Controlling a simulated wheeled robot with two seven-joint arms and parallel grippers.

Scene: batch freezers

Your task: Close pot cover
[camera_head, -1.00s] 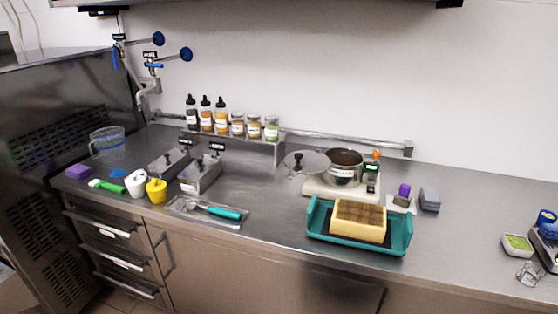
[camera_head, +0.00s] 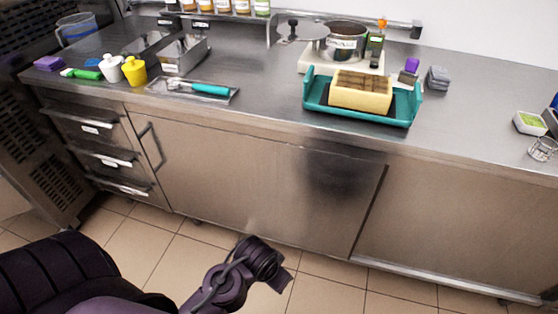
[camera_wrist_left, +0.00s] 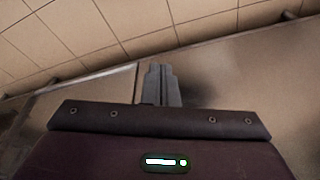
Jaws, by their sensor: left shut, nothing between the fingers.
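The silver pot (camera_head: 344,46) stands on a white base at the back of the steel counter, with its dark inside open at the top. Its round grey pot cover (camera_head: 303,31) with a black knob sits out to the left of the pot, not over the opening. My left gripper (camera_head: 281,281) is low in front of the cabinet doors, well below the counter and far from the pot. The left wrist view shows its fingers (camera_wrist_left: 161,84) together and empty. My right gripper is not in view.
A teal tray (camera_head: 405,112) with a yellow block (camera_head: 361,97) is at the counter's front edge below the pot. A metal tray (camera_head: 160,91) with a teal-handled tool lies to its left. Bottles and jars line the back. The counter between the two trays is clear.

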